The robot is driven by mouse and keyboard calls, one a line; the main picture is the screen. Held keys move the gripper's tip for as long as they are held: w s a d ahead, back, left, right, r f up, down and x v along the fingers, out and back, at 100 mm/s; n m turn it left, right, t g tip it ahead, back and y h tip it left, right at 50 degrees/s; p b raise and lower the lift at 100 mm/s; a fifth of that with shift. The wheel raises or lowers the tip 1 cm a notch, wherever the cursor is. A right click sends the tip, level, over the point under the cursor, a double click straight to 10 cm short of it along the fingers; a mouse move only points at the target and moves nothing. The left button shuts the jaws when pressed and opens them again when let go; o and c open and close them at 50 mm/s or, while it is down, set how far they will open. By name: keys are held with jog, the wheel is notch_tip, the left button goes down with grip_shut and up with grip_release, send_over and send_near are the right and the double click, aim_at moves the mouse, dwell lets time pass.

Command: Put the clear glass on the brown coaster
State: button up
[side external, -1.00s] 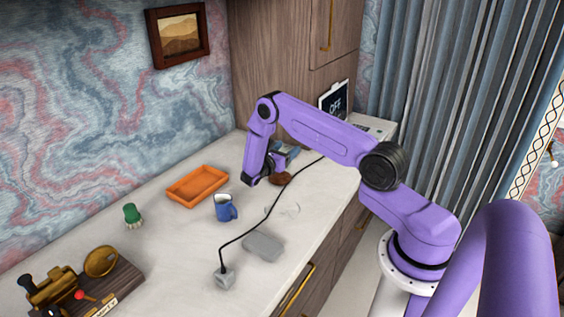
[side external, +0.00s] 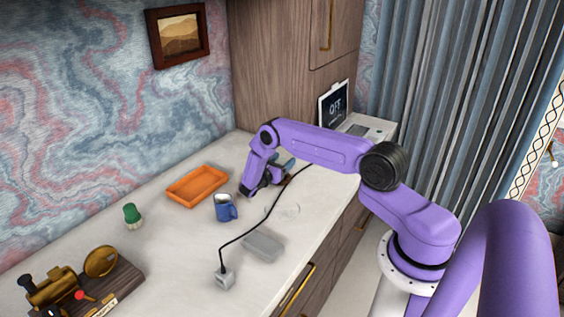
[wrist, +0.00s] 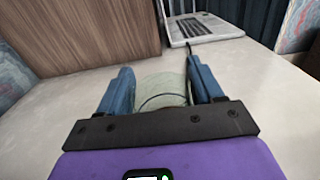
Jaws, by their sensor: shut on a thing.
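My gripper (side external: 278,174) is low over the desk, beyond the blue mug in the side view. In the wrist view its two blue fingers (wrist: 160,82) stand on either side of a clear, faintly greenish glass (wrist: 162,92) and are shut on it. The glass looks roughly upright between them. Whether its base touches the desk cannot be told. The brown coaster is not clearly seen: in the side view my gripper covers most of that spot, and the wrist view does not show it.
A blue mug (side external: 225,208), an orange tray (side external: 197,187), a green-topped thing (side external: 132,215) and a grey block (side external: 262,247) lie nearer the side camera. A black cable (side external: 252,232) crosses the desk by my gripper. A laptop (wrist: 200,28) stands at the back. Faint clear outlines (side external: 290,210) show on the desk.

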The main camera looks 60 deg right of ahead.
jog(key=o, duration=1.1)
jog(key=shift+f, duration=0.1)
